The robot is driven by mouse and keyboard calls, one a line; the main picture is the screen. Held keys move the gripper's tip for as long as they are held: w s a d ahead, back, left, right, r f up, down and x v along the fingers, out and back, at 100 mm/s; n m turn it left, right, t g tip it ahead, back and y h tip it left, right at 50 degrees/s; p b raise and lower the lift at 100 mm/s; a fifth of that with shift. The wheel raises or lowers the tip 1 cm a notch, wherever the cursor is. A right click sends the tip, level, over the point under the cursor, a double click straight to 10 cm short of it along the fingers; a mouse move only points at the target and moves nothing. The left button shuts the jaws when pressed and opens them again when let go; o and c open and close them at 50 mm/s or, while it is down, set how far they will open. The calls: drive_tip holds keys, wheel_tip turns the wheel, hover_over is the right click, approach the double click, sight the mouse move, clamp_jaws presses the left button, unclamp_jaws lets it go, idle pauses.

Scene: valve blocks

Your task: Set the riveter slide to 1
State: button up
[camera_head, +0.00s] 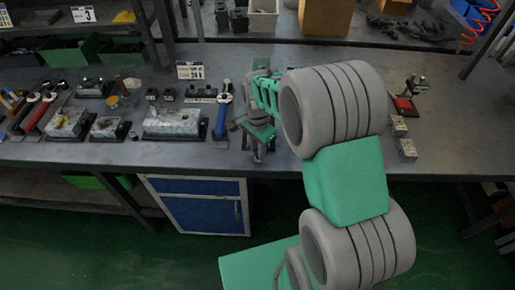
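My green and grey arm reaches over the workbench (285,172), and my gripper (260,148) points down near the bench's front edge. The gripper is small and partly covered by my own wrist, so I cannot tell whether it is open or shut. No part can be made out clearly as the riveter slide, and no slide mark is readable. A blue-handled tool (222,118) stands just left of my gripper. A small red-based device (403,103) stands at the right of the bench, well apart from my gripper. My arm hides part of the bench between them.
Grey valve blocks (172,122) on dark bases and a label stand (190,71) are on the left. Red-handled tools (40,112) lie further left. Two small metal blocks (407,149) sit at right. Bins and a cardboard box (326,16) are behind. The bench's right end is mostly clear.

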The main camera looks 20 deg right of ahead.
clamp_jaws()
idle(0.9)
